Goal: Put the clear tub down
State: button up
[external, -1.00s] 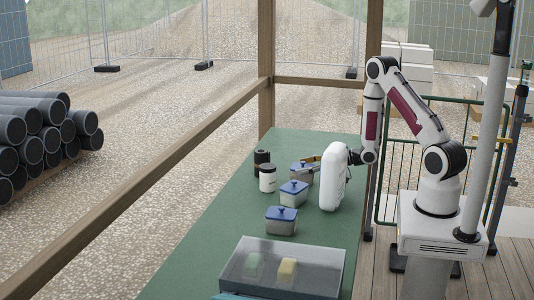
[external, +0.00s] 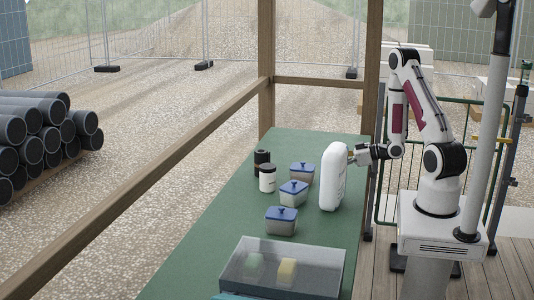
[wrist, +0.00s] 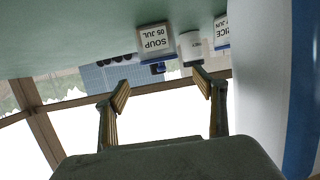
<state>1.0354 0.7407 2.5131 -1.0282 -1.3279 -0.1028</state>
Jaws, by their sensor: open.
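Three clear-looking tubs with blue lids stand upright on the green table: a far one (external: 302,173), a middle one (external: 293,193) and a near one (external: 281,219). I cannot tell for certain which tub is which between the views. My gripper (external: 352,153) is open and empty, at the table's right side, right of the far tub and apart from it. Its spread fingers (wrist: 162,83) show in the wrist view with nothing between them.
A tall white canister (external: 332,178) stands close to my gripper and fills the right of the wrist view (wrist: 259,90). A white jar (external: 267,179) and dark cylinder (external: 262,157) stand left. A transparent box (external: 316,268) with green and yellow blocks is at the front.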

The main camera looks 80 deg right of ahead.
jog(key=shift+s+r, duration=0.15)
jog(key=shift+s, duration=0.35)
dwell(0.7)
jog(key=w+d+r+m+g+h, duration=0.2)
jog(key=w+d+r+g+h, duration=0.15)
jog(key=r, duration=0.35)
jog(key=s+a+r+g, duration=0.1)
jog(key=s+a+r, duration=0.2)
jog(key=a+r, duration=0.1)
jog(key=s+a+r+g, duration=0.1)
jog(key=s+a+r, duration=0.2)
jog(key=a, duration=0.4)
jog(key=s+a+r+g, duration=0.1)
jog(key=s+a+r, duration=0.2)
jog(key=a+r, duration=0.2)
jog(key=shift+a+r+g, duration=0.25)
jog(key=shift+a, duration=0.15)
jog(key=s+a+r+n+g+y, duration=0.1)
jog(key=s+a+g+y, duration=0.1)
jog(key=s+a, duration=0.9)
jog(key=shift+s+a+n+y, duration=0.3)
jog(key=shift+n+y, duration=0.1)
jog(key=shift+y, duration=0.25)
